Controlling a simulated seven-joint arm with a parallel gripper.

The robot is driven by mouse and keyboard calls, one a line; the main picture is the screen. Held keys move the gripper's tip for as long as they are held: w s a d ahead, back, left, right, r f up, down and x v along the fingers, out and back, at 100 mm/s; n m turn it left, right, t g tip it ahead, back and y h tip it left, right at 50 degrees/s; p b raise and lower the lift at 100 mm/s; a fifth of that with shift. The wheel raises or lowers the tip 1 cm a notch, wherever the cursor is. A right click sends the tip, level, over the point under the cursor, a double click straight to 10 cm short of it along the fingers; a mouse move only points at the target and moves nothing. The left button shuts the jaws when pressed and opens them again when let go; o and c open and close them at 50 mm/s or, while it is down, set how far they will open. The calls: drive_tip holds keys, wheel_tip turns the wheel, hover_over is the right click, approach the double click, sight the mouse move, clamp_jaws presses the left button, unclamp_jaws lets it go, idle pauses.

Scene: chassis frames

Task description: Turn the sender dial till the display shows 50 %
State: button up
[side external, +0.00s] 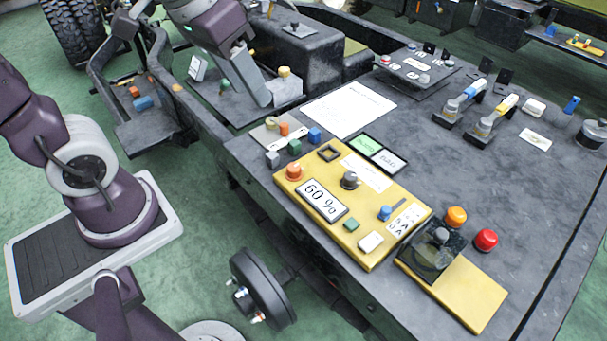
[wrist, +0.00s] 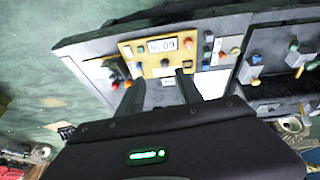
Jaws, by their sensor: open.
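The yellow panel (side external: 370,256) lies on the dark workbench. Its white display (side external: 321,201) reads 60 %. A round grey dial (side external: 350,180) stands above the display, beside a white label; I take it as the sender dial, though its label is unreadable. In the wrist view the display (wrist: 162,45) appears upside down and the dial (wrist: 165,63) sits just below it. My gripper (wrist: 159,80) is open and empty, its fingers pointing toward the panel. In the side view my gripper (side external: 257,88) is at the top, beyond the panel's upper left and apart from the dial.
The panel also holds an orange knob (side external: 293,172), a blue knob (side external: 385,213), a green button (side external: 351,225) and a white button (side external: 370,242). Small coloured blocks (side external: 294,147) and a paper sheet (side external: 348,108) lie behind. A dark clear box (side external: 430,247) stands right, near a red button (side external: 486,239).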

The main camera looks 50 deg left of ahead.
drive_tip(key=w+a+f+n+g, duration=0.1)
drive_tip(key=w+a+f+g, duration=0.15)
drive_tip(key=w+f, duration=0.65)
drive_tip(key=n+g, duration=0.1)
drive_tip(key=g, duration=0.1)
hover_over(294, 167)
drive_tip(key=shift+t+y, duration=0.25)
drive_tip(key=shift+y, duration=0.15)
wheel_tip(294, 167, down, 18)
drive_tip(key=shift+d+r, duration=0.1)
drive_tip(key=shift+d, duration=0.05)
drive_tip(key=f, duration=0.8)
drive_tip(key=shift+a+f, duration=0.15)
drive_tip(key=shift+a, duration=0.05)
clamp_jaws()
